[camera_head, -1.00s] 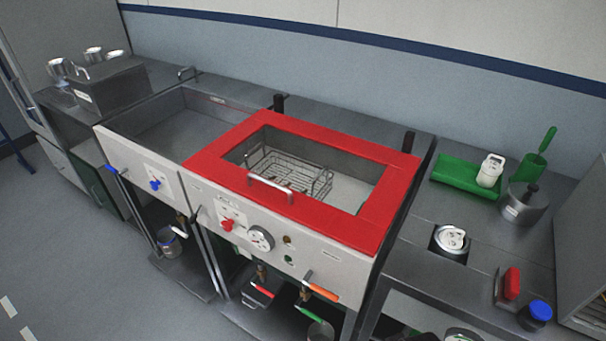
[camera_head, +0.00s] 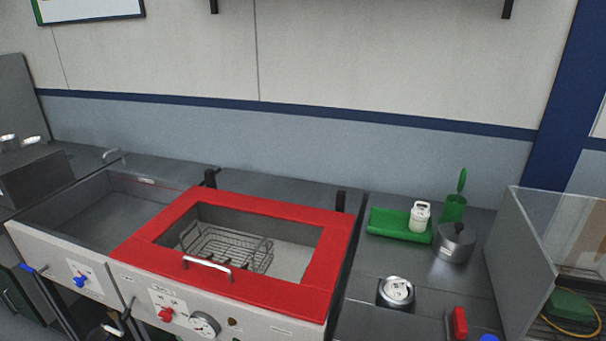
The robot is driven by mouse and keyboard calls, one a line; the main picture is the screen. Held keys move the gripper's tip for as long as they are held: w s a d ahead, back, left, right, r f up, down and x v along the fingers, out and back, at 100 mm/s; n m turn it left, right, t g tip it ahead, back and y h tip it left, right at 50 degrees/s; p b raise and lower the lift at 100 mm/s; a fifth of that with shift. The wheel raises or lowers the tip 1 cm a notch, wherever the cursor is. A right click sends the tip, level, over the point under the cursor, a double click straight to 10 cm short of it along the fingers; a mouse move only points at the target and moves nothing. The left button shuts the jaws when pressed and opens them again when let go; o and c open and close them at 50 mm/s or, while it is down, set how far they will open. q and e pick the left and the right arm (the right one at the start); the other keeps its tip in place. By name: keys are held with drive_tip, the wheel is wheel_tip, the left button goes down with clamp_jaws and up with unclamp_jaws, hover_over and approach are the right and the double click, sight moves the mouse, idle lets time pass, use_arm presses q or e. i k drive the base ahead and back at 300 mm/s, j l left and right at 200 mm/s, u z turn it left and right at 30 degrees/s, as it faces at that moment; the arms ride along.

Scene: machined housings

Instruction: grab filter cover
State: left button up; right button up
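No part is clearly recognisable as the filter cover. Another is a metal pot with a dark-knobbed lid (camera_head: 455,243) farther back on that counter. The red-rimmed sink (camera_head: 326,262) is in the middle, with a wire basket (camera_head: 232,252) inside and a metal handle (camera_head: 207,264) at its front. Neither of my grippers is in view.
A green tray (camera_head: 388,226) with a white bottle (camera_head: 420,217) and a green scoop (camera_head: 455,203) stand at the back right. A red-handled item (camera_head: 459,322) lies near the front. The second sink (camera_head: 100,212) is empty.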

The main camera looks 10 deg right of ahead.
sight(453, 242)
drive_tip(key=z, duration=1.4)
